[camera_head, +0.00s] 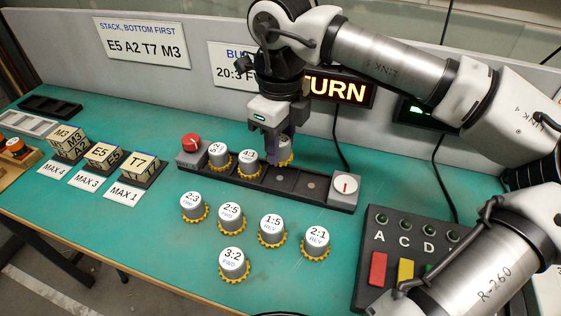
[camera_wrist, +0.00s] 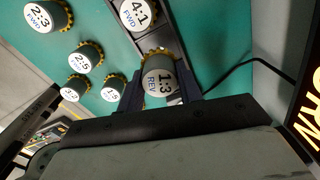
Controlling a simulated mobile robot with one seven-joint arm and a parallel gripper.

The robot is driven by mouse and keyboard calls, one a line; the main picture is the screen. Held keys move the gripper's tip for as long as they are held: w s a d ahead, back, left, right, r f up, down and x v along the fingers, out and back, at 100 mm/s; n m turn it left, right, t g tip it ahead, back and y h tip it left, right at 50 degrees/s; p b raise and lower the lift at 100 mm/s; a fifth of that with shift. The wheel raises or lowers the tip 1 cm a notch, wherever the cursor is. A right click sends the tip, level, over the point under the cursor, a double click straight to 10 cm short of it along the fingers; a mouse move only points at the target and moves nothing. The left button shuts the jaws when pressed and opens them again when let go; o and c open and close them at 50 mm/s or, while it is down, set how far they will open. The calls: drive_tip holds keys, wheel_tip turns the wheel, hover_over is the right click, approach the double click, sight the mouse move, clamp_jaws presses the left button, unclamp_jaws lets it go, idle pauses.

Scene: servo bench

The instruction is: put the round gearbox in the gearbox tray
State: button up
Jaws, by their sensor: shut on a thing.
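My gripper (camera_head: 279,149) is shut on a round gearbox (camera_head: 286,152), grey with a yellow toothed rim. In the wrist view this gearbox (camera_wrist: 160,80) reads 1:3 REV and sits between the fingers. It is at or just above the long dark gearbox tray (camera_head: 230,182); I cannot tell if it touches. Left of it in the tray stand a gearbox marked 4:3 or 4:1 (camera_head: 248,162) and another (camera_head: 218,154). Two places to the right in the tray look empty.
Several round gearboxes stand on the green bench (camera_head: 150,240) in front, such as 2:3 (camera_head: 193,205) and 3:2 (camera_head: 233,262). A red knob (camera_head: 191,140) and a white dial (camera_head: 344,185) flank the tray. A button box (camera_head: 405,240) is at right, block stacks (camera_head: 104,156) at left.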

sight(280, 178)
drive_tip(key=shift+f, duration=2.8)
drive_tip(key=shift+f, duration=0.15)
drive_tip(key=o, duration=1)
wheel_tip(280, 178, up, 12)
drive_tip(key=shift+r, duration=0.2)
